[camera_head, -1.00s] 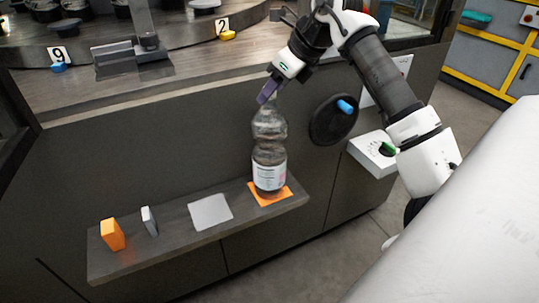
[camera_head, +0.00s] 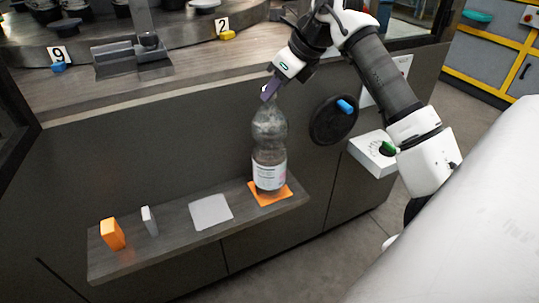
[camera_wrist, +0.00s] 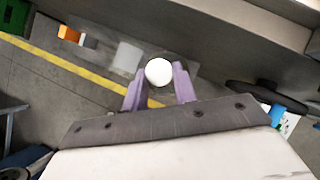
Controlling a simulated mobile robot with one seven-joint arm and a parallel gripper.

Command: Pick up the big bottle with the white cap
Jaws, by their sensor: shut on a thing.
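The big bottle (camera_head: 269,150) is clear with a white label and stands upright on the orange square (camera_head: 284,197) at the right end of the shelf. Its white cap (camera_wrist: 159,71) shows between the purple fingers in the wrist view. My gripper (camera_head: 268,92) reaches down from above and is shut on the top of the bottle. The gripper (camera_wrist: 159,86) has one finger on each side of the cap. In the head view the fingers hide most of the cap.
The shelf (camera_head: 170,235) also holds a grey square (camera_head: 210,211), a small grey block (camera_head: 149,220) and an orange block (camera_head: 112,234). A black wheel with a blue handle (camera_head: 346,106) and a white dial box (camera_head: 372,154) are right of the bottle.

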